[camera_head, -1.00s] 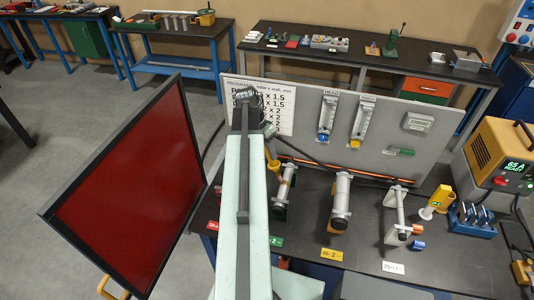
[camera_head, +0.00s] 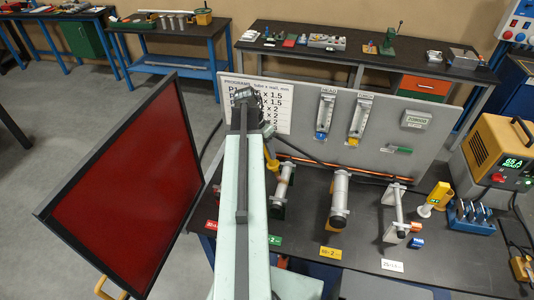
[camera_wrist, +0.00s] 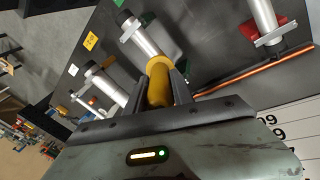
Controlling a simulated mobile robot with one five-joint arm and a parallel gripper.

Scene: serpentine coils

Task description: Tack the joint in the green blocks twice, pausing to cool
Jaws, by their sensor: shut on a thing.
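My gripper (camera_wrist: 160,84) is shut on a yellow tool (camera_wrist: 158,68), whose rounded yellow body sits between the two dark fingers. The yellow tool also shows in the head view (camera_head: 271,163), just beyond the end of my arm. A grey tube joint (camera_head: 283,184) lies right beside it on the bench, with a green label (camera_head: 274,240) in front. In the wrist view this tube (camera_wrist: 140,38) runs up and left from the tool, with a dark green block (camera_wrist: 182,58) at its near end. The tool's tip is hidden, so I cannot tell whether it touches the joint.
More tubes stand to the right, by yellow (camera_head: 330,252) and white (camera_head: 392,265) labels. A yellow power source (camera_head: 500,155) reads 65 A READY. A red screen (camera_head: 130,180) stands left. A grey panel (camera_head: 380,150) backs the bench. An orange rod (camera_head: 350,172) lies along it.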

